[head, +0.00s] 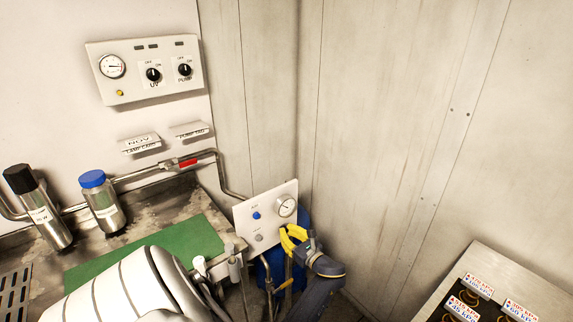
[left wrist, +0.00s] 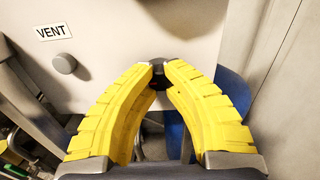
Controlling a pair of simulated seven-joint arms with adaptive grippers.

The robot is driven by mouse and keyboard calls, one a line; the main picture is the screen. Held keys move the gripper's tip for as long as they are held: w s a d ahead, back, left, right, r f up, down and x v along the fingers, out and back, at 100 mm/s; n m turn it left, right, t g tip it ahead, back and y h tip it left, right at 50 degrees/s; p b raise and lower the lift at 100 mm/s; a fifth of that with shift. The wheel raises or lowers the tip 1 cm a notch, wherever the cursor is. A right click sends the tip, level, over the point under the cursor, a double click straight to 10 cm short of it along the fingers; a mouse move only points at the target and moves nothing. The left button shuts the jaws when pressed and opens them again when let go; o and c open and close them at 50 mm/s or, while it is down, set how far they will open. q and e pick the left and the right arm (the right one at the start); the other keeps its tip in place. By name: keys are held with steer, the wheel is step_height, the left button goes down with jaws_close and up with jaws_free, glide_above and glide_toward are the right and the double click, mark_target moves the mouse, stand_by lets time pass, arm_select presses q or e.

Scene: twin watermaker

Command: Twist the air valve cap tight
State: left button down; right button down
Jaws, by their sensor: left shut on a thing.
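My left gripper (head: 291,239), with yellow ribbed fingers, is at the lower right edge of the small white panel (head: 246,221) in the head view. In the left wrist view the fingertips of my left gripper (left wrist: 160,72) close on a small dark cap (left wrist: 158,64), which looks like the air valve cap. It sits in front of the white panel face, and the fingers cover its sides. In the head view the fingers hide the cap. My right gripper is not in view.
The panel carries a gauge (head: 286,206), a blue knob (head: 256,216) and a grey vent knob (left wrist: 64,64). A blue cylinder (left wrist: 233,90) stands behind. Steel bottles (head: 102,205) and a green mat (head: 150,252) are on the counter at left. Metal walls close in the corner.

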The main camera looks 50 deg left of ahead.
arm_select(q)
steer(key=shift+d+f+m, duration=0.15)
steer(key=shift+f+m, duration=0.15)
steer(key=shift+m, duration=0.1)
steer(key=c, duration=1.5)
jaws_free()
steer(key=o, duration=0.3)
steer(key=shift+r, duration=0.15)
steer(key=d, duration=1.2)
steer(key=shift+s, duration=0.25)
steer(key=shift+a, duration=0.1)
